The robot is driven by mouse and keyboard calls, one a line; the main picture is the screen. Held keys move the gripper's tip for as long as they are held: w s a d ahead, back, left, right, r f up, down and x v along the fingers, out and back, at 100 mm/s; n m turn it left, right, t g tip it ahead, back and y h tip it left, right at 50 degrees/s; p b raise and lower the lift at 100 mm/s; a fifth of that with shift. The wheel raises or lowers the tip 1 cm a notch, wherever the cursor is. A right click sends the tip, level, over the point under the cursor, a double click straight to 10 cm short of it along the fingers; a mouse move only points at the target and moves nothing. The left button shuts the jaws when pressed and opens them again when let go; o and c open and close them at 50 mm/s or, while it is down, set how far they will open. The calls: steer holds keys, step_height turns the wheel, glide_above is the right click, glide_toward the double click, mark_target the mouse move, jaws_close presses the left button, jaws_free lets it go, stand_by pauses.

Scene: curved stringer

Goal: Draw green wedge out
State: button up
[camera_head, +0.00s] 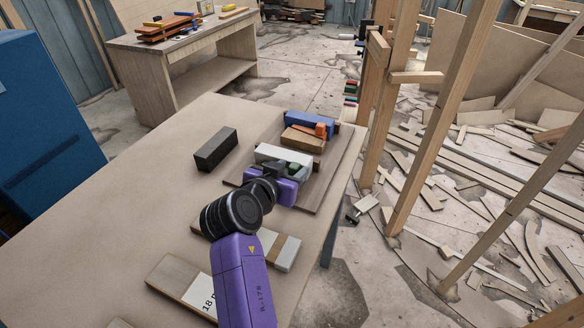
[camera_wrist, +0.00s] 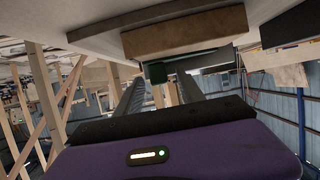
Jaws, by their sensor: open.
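The green wedge (camera_wrist: 157,72) is a small dark green block in the wrist view, between the far ends of my fingers. In the head view, only a small green patch of it (camera_head: 294,167) shows beside the white block (camera_head: 284,153); my gripper hides the rest. My gripper (camera_wrist: 162,80) is open, with one finger on each side of the wedge. In the head view my gripper (camera_head: 291,170) sits low over the board on the table. I cannot tell whether either finger touches the wedge.
Behind the white block on the board (camera_head: 325,178) are a brown block (camera_head: 302,140), an orange piece (camera_head: 320,129) and a blue block (camera_head: 309,120). A dark block (camera_head: 215,149) stands left on the table (camera_head: 120,200). A wooden post (camera_head: 377,100) rises beyond the right edge.

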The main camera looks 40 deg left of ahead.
steer(key=shift+w+f, duration=0.2)
steer(key=shift+w, duration=0.1)
steer(key=shift+c, duration=0.4)
jaws_close()
stand_by(0.9)
